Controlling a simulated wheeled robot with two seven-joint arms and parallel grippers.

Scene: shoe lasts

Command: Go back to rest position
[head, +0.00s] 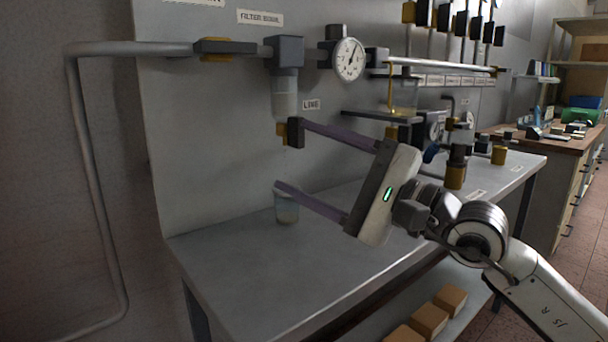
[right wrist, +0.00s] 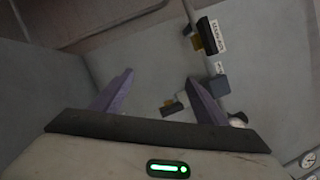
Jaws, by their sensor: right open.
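My right gripper (head: 290,154) reaches in from the right in the head view, over the grey bench (head: 225,262). Its two purple fingers are wide apart with nothing between them. The upper fingertip shows beside a black and yellow valve (head: 295,133) under the filter; I cannot tell whether they touch. The lower finger overlaps a small clear cup (head: 287,213) standing on the bench, and partly hides it. In the right wrist view the gripper (right wrist: 160,77) is also spread and empty. My left gripper is in neither view.
A grey panel carries a pipe, a filter housing (head: 286,55) and a gauge (head: 349,60). More valves and a yellow-based fitting (head: 455,177) stand at the right of the bench. Yellowish blocks (head: 429,320) lie on the shelf below. The front left of the bench top is clear.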

